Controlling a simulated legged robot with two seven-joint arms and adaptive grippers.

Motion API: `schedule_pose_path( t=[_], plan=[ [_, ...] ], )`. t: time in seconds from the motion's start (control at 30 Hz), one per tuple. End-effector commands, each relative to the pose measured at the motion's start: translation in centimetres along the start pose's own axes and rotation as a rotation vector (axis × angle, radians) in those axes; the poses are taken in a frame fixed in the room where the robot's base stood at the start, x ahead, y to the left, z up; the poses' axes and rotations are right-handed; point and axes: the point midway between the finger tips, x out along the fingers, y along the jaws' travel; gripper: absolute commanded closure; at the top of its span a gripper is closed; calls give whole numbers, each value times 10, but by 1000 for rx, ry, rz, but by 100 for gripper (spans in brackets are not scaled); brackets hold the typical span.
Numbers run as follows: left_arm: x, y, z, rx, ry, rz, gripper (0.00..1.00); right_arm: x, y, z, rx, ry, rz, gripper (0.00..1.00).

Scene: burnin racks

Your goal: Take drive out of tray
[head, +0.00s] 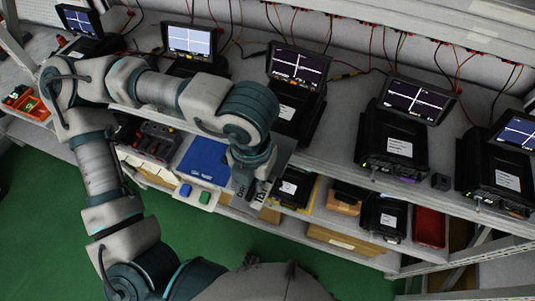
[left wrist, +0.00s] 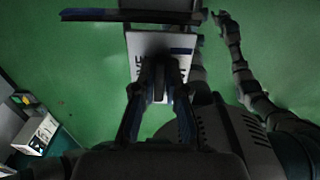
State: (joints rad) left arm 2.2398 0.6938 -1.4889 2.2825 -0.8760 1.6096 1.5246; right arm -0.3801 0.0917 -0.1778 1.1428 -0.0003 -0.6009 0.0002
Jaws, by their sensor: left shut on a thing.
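My left gripper (head: 250,178) is at the front edge of the shelf, its fingers mostly hidden behind my wrist in the head view. In the left wrist view its fingers (left wrist: 160,88) are closed together on a drive (left wrist: 146,44), a pale plate with dark lettering and a blue band. A lettered grey surface, partly reading "DRI", shows beside the gripper in the head view (head: 241,190). A dark bar (left wrist: 130,15) crosses above the drive in the left wrist view. I cannot make out the tray clearly. A dark arm end (left wrist: 222,18), perhaps my right gripper, is too small to read.
Several black units with lit screens, such as one at the middle right (head: 390,145), stand along the bench. A blue mat (head: 203,160) lies left of my gripper. A red bin (head: 429,227) sits on the lower shelf. The green floor (head: 60,230) is open in front.

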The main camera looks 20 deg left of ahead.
Motion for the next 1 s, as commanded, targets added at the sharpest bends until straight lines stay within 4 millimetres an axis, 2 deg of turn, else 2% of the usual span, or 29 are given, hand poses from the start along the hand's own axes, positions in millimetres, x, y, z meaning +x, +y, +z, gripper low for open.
schedule_pose_path(
  t=[0.1,0.3,0.7,1.0],
  plan=[
    [-1,0,-22,3,-2,0,100,-2,0,-6,1,3,0,60],
    [-8,-1,-41,1,-2,-1,100,-7,0,-12,2,7,1,60],
    [-40,-1,-44,0,-1,-1,100,-25,2,-20,2,14,2,60],
    [-40,-1,-43,0,0,-1,100,-24,1,-19,2,13,2,60]
  ],
)
